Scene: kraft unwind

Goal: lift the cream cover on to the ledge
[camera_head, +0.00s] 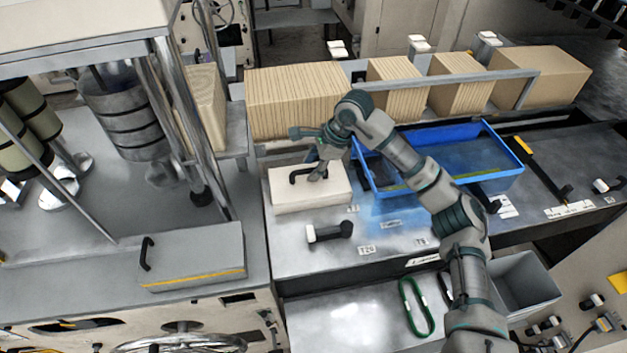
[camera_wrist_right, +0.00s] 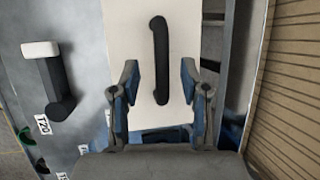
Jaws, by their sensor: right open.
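The cream cover (camera_head: 311,197) is a flat box-like block with a black handle (camera_head: 304,174), lying on the grey metal worktop. My right gripper (camera_head: 318,172) is over the cover at the handle. In the right wrist view the cover (camera_wrist_right: 185,30) lies under the gripper (camera_wrist_right: 161,88). The black handle (camera_wrist_right: 160,50) stands between the two open fingers, with a gap on each side. Whether the fingers are level with the handle is hard to tell. The ledge cannot be told for certain; a raised grey surface (camera_head: 240,135) lies to the left of the cover. My left gripper is not in view.
A blue tray (camera_head: 505,183) stands right of the cover. A black-and-white handled tool (camera_head: 328,232) lies in front of it, also in the wrist view (camera_wrist_right: 50,85). Ribbed kraft stacks (camera_head: 296,105) stand behind. A grey cover with a black handle (camera_head: 190,262) lies at left.

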